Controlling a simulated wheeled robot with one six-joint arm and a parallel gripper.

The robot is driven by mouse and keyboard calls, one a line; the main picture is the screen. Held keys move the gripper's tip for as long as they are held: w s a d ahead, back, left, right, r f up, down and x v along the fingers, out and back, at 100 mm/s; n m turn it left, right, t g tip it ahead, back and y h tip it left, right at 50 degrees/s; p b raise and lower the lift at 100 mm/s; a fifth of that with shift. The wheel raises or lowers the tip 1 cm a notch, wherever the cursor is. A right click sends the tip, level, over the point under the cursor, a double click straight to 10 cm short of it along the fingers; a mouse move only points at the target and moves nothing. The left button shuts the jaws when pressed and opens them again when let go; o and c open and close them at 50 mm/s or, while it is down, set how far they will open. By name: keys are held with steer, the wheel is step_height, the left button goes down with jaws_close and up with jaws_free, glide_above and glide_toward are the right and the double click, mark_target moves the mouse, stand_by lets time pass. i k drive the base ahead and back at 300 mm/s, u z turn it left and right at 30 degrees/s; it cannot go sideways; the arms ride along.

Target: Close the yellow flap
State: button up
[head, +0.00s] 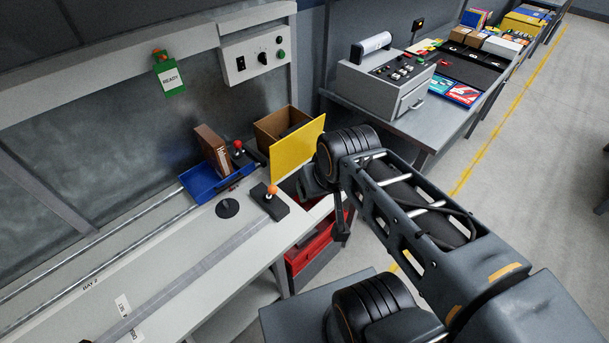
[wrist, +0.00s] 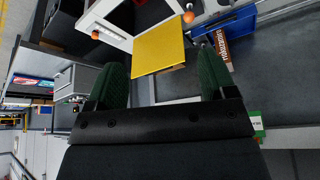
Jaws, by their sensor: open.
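The yellow flap (head: 297,152) stands upright at the near side of an open brown box (head: 272,124) on the workbench; dark contents show inside the box. The flap also shows in the wrist view (wrist: 158,48), ahead of and between my fingers. My gripper (wrist: 162,70) is open, with its two dark green fingers spread wide and nothing held between them. In the head view my arm's wrist is just right of the flap, and the fingers are mostly hidden there. I cannot tell how far the fingertips are from the flap.
Joysticks with red (head: 238,146) and orange (head: 271,190) knobs stand close by. A red drawer unit (head: 312,258) is below the bench edge. A grey console (head: 385,80) stands behind.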

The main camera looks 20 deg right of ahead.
mark_target(297, 143)
steer(key=u, duration=1.35)
steer(key=k, duration=1.2)
steer(key=z, duration=1.1)
steer(key=i, duration=1.55)
steer(key=u, duration=0.6)
